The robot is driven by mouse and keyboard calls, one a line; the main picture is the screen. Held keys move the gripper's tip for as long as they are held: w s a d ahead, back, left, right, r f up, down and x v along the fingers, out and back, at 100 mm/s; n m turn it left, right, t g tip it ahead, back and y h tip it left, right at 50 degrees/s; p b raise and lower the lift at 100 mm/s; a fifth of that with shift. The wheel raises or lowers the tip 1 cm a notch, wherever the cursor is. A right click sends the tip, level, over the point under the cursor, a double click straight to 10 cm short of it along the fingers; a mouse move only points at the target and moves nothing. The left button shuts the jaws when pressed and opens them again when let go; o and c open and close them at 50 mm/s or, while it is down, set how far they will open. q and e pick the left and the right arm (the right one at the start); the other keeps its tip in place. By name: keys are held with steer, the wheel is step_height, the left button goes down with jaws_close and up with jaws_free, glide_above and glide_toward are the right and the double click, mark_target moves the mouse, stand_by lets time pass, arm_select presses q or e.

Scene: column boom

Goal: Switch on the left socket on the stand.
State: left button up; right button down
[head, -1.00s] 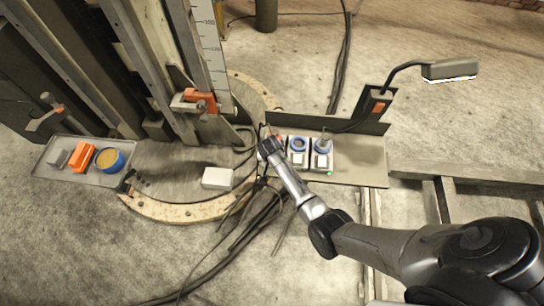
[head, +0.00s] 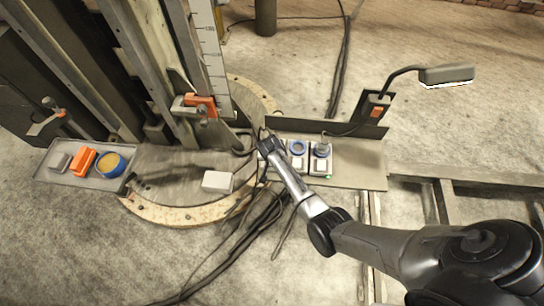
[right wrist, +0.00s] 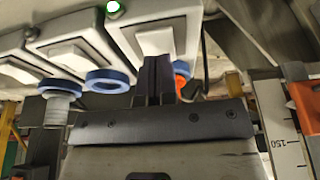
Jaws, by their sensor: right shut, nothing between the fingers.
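A row of sockets with pale rocker switches sits on the stand (head: 360,165). My right gripper (head: 268,147) is shut and empty over the left socket, hiding most of it in the head view. In the right wrist view, the shut fingertips (right wrist: 158,75) are at the lower edge of the left socket's rocker (right wrist: 157,40), seemingly touching it. A green lamp (right wrist: 113,7) glows at this socket's corner. An orange part (right wrist: 182,72) shows behind the fingers. The middle socket (head: 298,148) has an empty blue ring; its corner lamp (right wrist: 30,32) looks grey. My left gripper is not in view.
The right socket (head: 321,150) holds a plug and shows a green light. A desk lamp (head: 447,75) stands behind the stand. A white box (head: 217,182) and loose cables (head: 240,235) lie nearby. A tray (head: 110,182) with small items is at left.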

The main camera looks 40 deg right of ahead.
steer(key=p+v, duration=0.4)
steer(key=shift+w+d+r, duration=0.15)
steer(key=shift+r, duration=0.25)
steer(key=s+a+p+v, duration=0.1)
steer(key=p+v, duration=0.1)
steer(key=v, duration=0.6)
steer(key=shift+s+a+p, duration=0.15)
steer(key=shift+a+p, duration=0.05)
steer(key=shift+p, duration=0.15)
